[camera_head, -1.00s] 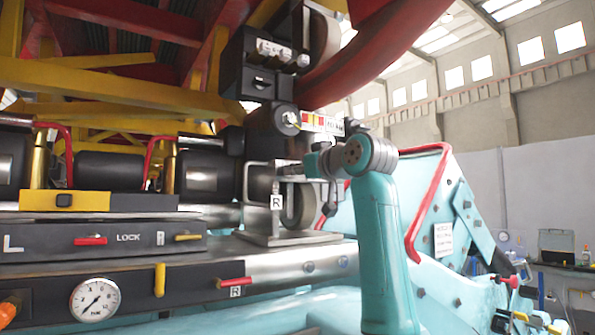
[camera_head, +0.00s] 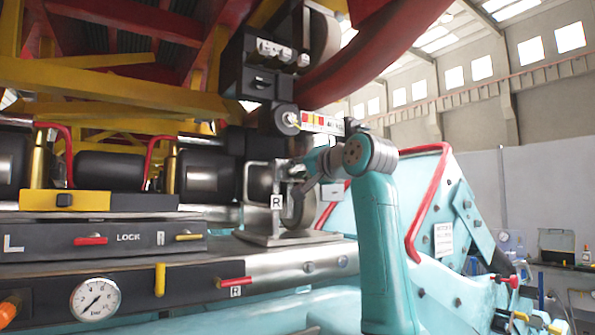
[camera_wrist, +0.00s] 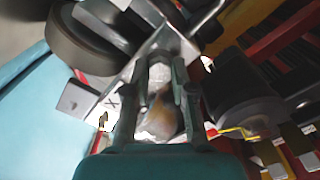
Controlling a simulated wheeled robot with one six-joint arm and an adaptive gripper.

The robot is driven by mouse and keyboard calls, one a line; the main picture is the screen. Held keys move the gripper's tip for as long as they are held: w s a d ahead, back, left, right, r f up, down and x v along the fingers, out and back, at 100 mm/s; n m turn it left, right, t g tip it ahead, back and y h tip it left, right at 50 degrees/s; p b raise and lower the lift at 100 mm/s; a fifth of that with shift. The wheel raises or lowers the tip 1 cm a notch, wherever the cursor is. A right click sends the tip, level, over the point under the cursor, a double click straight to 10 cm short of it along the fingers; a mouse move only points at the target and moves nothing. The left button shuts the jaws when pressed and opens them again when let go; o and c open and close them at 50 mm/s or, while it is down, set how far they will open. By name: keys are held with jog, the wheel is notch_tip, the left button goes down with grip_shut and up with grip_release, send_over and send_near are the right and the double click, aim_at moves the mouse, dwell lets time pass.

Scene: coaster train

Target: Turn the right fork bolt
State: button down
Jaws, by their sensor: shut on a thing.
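The right fork is a metal bracket (camera_head: 250,205) with a white label marked R (camera_head: 277,201), standing on a flat plate around a wheel (camera_head: 303,200). My gripper (camera_head: 293,172) reaches in from the right at the upper part of this fork. In the wrist view, the two fingers of my gripper (camera_wrist: 160,80) lie close on either side of a pale metal part, which I take to be the right fork bolt (camera_wrist: 159,73). The gripper is shut on it. The bolt is mostly hidden by the fingers, so its turn angle cannot be told.
A black box (camera_head: 262,65) and a red curved rail (camera_head: 350,70) hang above the fork. A red handrail (camera_head: 413,215) stands right of my arm. A pressure gauge (camera_head: 95,298) and a red R lever (camera_head: 235,282) are at the front left.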

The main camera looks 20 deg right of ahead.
jog(key=shift+f+m, duration=0.15)
jog(key=shift+m, duration=1.05)
jog(key=c, duration=1)
grip_release()
jog(key=shift+o, duration=0.2)
jog(key=v, duration=1.2)
